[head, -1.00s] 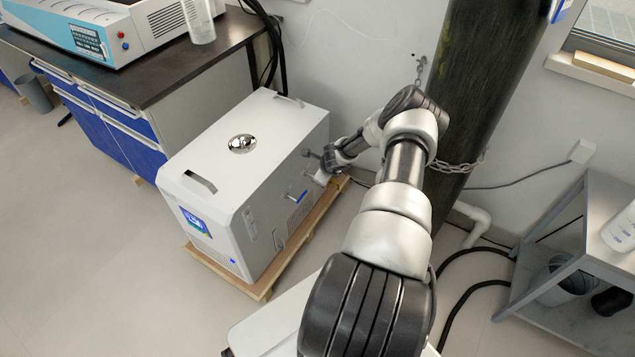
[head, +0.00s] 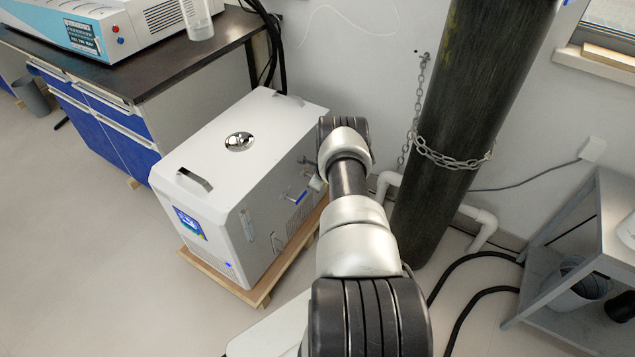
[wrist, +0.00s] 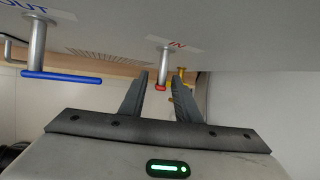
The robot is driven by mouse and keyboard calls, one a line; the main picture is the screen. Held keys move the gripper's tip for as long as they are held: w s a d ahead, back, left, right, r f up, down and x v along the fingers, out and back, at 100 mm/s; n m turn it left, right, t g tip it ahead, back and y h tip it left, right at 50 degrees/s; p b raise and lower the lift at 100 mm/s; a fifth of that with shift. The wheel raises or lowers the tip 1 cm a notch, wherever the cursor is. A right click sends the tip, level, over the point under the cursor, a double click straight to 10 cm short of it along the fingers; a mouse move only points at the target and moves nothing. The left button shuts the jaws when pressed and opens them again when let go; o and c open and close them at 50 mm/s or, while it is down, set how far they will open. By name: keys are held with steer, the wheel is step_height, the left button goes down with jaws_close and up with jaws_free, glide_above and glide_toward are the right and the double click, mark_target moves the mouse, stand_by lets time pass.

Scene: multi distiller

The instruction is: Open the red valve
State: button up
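The red valve (wrist: 161,88) shows in the wrist view as a small red end on a metal pipe stub under the "IN" label. My gripper (wrist: 161,90) is open, one dark finger on each side of the red valve in the picture. I cannot tell whether either finger touches it. The white chiller box (head: 235,150) carries the valves on its right side in the head view. There my arm hides my gripper, and I cannot make out the red valve.
A blue valve handle (wrist: 60,77) under the "OUT" label is left of my gripper; it also shows in the head view (head: 296,198). A yellow part (wrist: 181,78) is close by the right finger. A chained dark cylinder (head: 440,130) stands right of my arm.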

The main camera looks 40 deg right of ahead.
jaws_close()
steer(key=shift+s+a+r+p, duration=0.1)
steer(key=shift+p, duration=0.3)
steer(key=p, duration=0.2)
steer(key=shift+a+p, duration=0.2)
steer(key=shift+p, duration=0.1)
steer(key=p, duration=0.3)
steer(key=shift+r+t+h, duration=0.15)
steer(key=shift+t+h, duration=0.15)
steer(key=shift+h, duration=0.1)
steer(key=shift+w+h+p, duration=0.2)
steer(key=shift+h+p, duration=0.1)
steer(key=shift+p, duration=0.6)
steer(key=shift+d+f, duration=0.2)
steer(key=shift+f, duration=0.05)
